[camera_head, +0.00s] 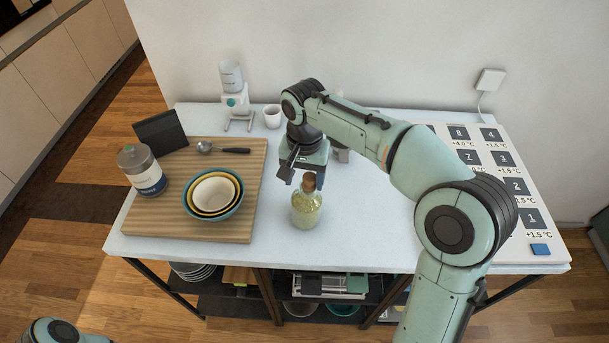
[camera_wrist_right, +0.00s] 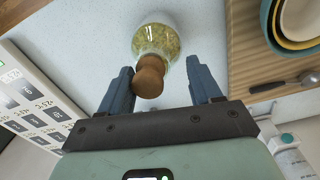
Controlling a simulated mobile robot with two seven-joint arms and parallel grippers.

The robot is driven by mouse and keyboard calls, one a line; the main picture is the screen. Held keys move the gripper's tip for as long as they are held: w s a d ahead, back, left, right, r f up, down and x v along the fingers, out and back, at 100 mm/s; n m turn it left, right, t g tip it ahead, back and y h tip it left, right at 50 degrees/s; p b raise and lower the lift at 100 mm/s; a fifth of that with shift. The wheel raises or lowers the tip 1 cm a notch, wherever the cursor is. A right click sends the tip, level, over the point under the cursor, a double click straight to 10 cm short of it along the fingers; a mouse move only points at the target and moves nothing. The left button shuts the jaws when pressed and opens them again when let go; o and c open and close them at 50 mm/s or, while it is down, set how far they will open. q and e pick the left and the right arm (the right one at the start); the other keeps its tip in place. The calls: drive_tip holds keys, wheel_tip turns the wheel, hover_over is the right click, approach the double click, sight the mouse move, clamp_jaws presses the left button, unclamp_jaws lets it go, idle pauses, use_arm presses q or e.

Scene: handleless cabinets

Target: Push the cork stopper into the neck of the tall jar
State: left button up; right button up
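The tall jar (camera_head: 306,212) is clear glass with pale yellow-green contents and stands upright on the white table. The cork stopper (camera_head: 309,182) is brown and sits at the top of its neck; how deep it sits I cannot tell. In the right wrist view the cork (camera_wrist_right: 149,77) shows between the fingers, with the jar (camera_wrist_right: 157,40) beyond it. My right gripper (camera_head: 297,170) is just behind and above the jar's top in the head view. Its two blue-grey fingers (camera_wrist_right: 161,67) are apart, with no clear grip on the cork. My left gripper is out of view.
A wooden board (camera_head: 180,225) to the left holds nested bowls (camera_head: 228,213), a lidded canister (camera_head: 142,172), a spoon (camera_head: 222,149) and a dark panel. A white cup (camera_head: 272,116) and a dispenser (camera_head: 232,90) stand behind. A numbered panel (camera_head: 500,185) lies right.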

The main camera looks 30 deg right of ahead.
sight(304, 176)
drive_tip(key=shift+d+f, duration=0.1)
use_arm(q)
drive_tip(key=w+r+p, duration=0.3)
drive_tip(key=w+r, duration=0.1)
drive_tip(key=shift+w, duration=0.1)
use_arm(e)
wheel_tip(304, 176, up, 14)
drive_tip(key=shift+f, duration=0.2)
drive_tip(key=shift+f, duration=0.1)
